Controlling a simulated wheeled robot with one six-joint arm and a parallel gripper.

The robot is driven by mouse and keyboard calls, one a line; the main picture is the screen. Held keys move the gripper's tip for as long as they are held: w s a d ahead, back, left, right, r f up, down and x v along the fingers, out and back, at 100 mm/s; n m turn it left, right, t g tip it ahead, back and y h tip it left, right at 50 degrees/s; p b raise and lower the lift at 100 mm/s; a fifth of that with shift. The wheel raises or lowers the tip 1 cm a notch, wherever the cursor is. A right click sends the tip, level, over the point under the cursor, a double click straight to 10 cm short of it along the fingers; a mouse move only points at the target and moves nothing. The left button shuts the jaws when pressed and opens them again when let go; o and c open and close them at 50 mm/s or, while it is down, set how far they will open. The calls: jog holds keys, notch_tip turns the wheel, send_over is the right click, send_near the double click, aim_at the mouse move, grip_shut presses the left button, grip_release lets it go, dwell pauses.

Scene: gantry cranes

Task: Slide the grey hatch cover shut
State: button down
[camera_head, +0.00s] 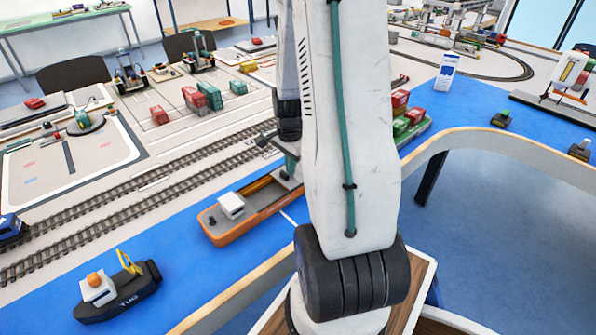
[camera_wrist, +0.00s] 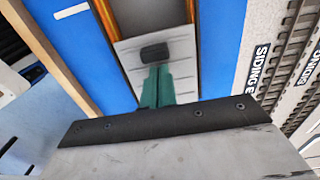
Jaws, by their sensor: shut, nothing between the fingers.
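The orange ship (camera_head: 240,228) lies on the blue strip, with a white cabin at its near left end and an open brown hold behind it. The grey hatch cover (camera_wrist: 183,58) spans between the ship's orange side rims in the wrist view. A black block-like handle (camera_wrist: 154,53) stands on the cover. My gripper (camera_wrist: 156,70) has its teal fingers together, right at the handle's near side. I cannot tell whether they touch it. In the head view my gripper (camera_head: 291,165) is low over the ship's far end, and my arm hides part of the ship there.
Railway tracks (camera_head: 150,190) run alongside the blue strip behind the ship. A black tug (camera_head: 118,290) sits at the near left. Red and green containers (camera_head: 405,118) stand beyond my arm. The table's curved wooden edge (camera_head: 470,135) lies at the right.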

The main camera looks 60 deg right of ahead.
jog(key=shift+a, duration=0.15)
jog(key=shift+w+a, duration=0.45)
jog(key=shift+a, duration=1.5)
jog(key=shift+w+a, duration=0.45)
jog(key=shift+a, duration=1.5)
jog(key=shift+w+a, duration=0.45)
jog(key=shift+a, duration=1.5)
jog(key=shift+d, duration=0.25)
jog(key=shift+s+d+r, duration=0.15)
jog(key=shift+d+r, duration=0.15)
jog(key=shift+d, duration=0.15)
notch_tip(320, 180, up, 10)
jog(key=shift+f, duration=0.1)
